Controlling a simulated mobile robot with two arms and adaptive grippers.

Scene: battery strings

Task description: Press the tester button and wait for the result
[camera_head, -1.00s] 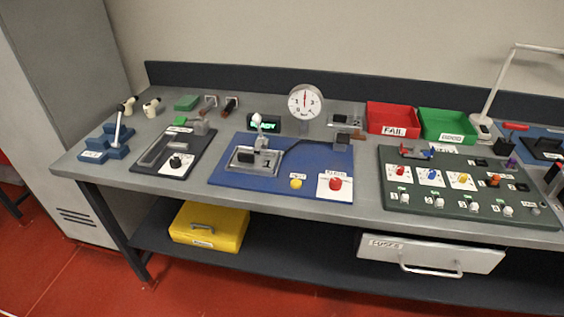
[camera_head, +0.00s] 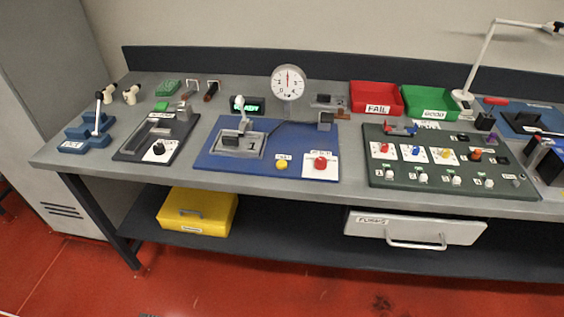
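The blue tester board (camera_head: 262,172) lies flat in the middle of the bench. It carries a yellow button (camera_head: 282,165) and a red button (camera_head: 320,162) on a white label near its front edge. A grey fixture (camera_head: 238,146) marked 1 holds a dark block on the board's left part. Behind it a small display (camera_head: 249,106) shows green lettering that seems to read READY. A round white dial (camera_head: 288,83) stands behind the board, its needle pointing about straight up. Neither of my grippers is in view.
A red FAIL tray (camera_head: 377,109) and a green GOOD tray (camera_head: 430,113) stand at the back right. A green panel with knobs (camera_head: 400,176) lies right of the tester. A dark board (camera_head: 140,150) lies left. A yellow case (camera_head: 198,224) and a white drawer (camera_head: 372,225) are below.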

